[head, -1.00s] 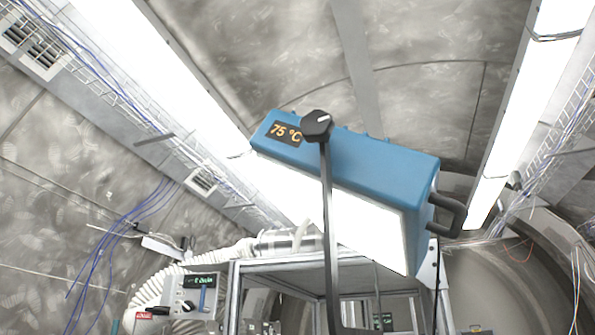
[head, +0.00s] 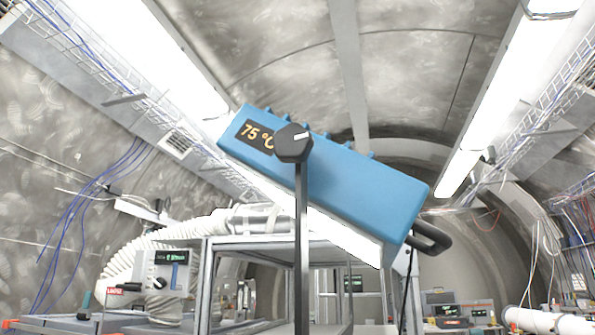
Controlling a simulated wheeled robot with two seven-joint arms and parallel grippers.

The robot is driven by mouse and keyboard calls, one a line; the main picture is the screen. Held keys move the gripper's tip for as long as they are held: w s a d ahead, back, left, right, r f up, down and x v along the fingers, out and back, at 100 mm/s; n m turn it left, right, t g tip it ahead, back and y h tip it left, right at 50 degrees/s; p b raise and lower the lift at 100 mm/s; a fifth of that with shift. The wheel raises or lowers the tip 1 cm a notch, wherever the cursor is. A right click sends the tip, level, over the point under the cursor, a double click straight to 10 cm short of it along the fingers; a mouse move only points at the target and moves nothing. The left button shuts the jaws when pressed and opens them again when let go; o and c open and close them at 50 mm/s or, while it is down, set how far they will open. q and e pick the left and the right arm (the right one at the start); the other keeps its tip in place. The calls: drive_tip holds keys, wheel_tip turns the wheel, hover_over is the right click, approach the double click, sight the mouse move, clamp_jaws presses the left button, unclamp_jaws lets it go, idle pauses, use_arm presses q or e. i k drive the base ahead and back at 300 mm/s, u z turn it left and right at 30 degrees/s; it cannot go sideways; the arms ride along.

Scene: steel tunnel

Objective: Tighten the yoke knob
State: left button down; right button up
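The black yoke knob (head: 294,143) is at the top of a dark upright yoke arm (head: 301,240), in front of a blue box-shaped lamp head (head: 345,185). The knob has a white mark on its face. The lamp head is tilted down to the right and carries a display reading 75 °C (head: 256,135). A black handle (head: 430,238) sticks out at its right end. Neither of my grippers is in the head view.
A metal-framed enclosure (head: 207,285) stands behind the yoke. A white ribbed duct (head: 130,275) and a control box (head: 163,272) are at lower left. Benches with instruments (head: 455,312) and a white pipe (head: 535,320) are at lower right.

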sight(293, 143)
drive_tip(key=z, duration=0.2)
drive_tip(key=k, duration=0.2)
drive_tip(key=u, duration=2.55)
drive_tip(key=k, duration=0.5)
drive_tip(key=z, duration=0.6)
